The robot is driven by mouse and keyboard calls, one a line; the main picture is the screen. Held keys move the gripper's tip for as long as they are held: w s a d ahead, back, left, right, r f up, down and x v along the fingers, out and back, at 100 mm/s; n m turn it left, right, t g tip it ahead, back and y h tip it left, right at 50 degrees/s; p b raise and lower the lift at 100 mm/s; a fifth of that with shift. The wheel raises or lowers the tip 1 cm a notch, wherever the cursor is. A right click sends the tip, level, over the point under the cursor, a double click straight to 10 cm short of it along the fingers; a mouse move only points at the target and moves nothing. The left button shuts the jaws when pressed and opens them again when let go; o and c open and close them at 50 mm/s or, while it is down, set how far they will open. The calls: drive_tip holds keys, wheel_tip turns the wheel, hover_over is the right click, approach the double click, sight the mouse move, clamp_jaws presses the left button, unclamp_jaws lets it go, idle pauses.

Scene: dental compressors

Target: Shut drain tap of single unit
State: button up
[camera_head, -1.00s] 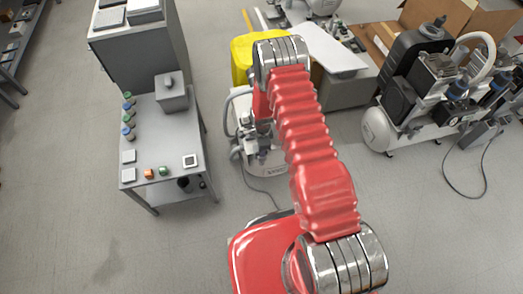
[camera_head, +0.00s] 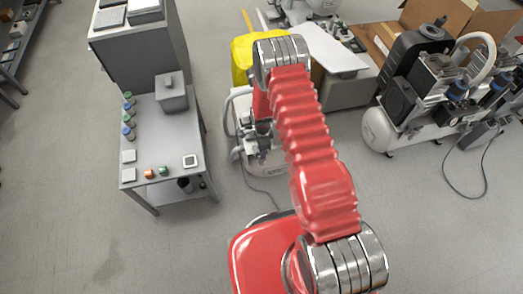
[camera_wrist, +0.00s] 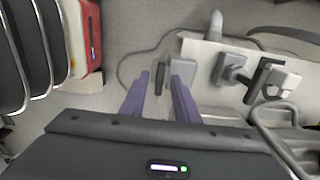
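The single unit (camera_head: 268,164) stands on the floor, partly hidden behind my red arm in the head view. Its pale body (camera_wrist: 205,62) also shows in the wrist view, close beyond my fingers. My gripper (camera_wrist: 160,76) has two purple fingers, apart from each other. A small dark grey lever-like part (camera_wrist: 161,77), perhaps the drain tap, shows in the gap between the fingertips. I cannot tell whether either finger touches it. In the head view the fingers cannot be made out clearly behind the arm.
A grey workbench (camera_head: 160,142) with small bottles stands left of the unit. A yellow cover (camera_head: 243,50) lies behind it. A larger compressor (camera_head: 376,130) with a white tank is at right. A grey hose (camera_wrist: 216,22) and fittings (camera_wrist: 234,68) show near my fingers.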

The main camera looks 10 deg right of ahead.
wheel_tip(320, 180, up, 13)
drive_tip(key=shift+r, duration=0.2)
idle(0.6)
idle(0.5)
drive_tip(key=s+r+n+g, duration=0.2)
drive_tip(key=s+r+n, duration=0.1)
drive_tip(key=s+n, duration=0.4)
drive_tip(key=s+r+n+t, duration=0.2)
drive_tip(key=s+r, duration=0.4)
drive_tip(key=r, duration=0.8)
drive_tip(key=s+r+n+t, duration=0.3)
drive_tip(key=s+r+n, duration=0.2)
drive_tip(key=r, duration=0.9)
drive_tip(key=s+r+n+t, duration=0.2)
drive_tip(key=s+r+n, duration=0.2)
drive_tip(key=s+r, duration=0.4)
wheel_tip(320, 180, up, 6)
drive_tip(key=shift+s+r+t, duration=0.2)
drive_tip(key=shift+s+t, duration=0.05)
drive_tip(key=shift+t, duration=0.05)
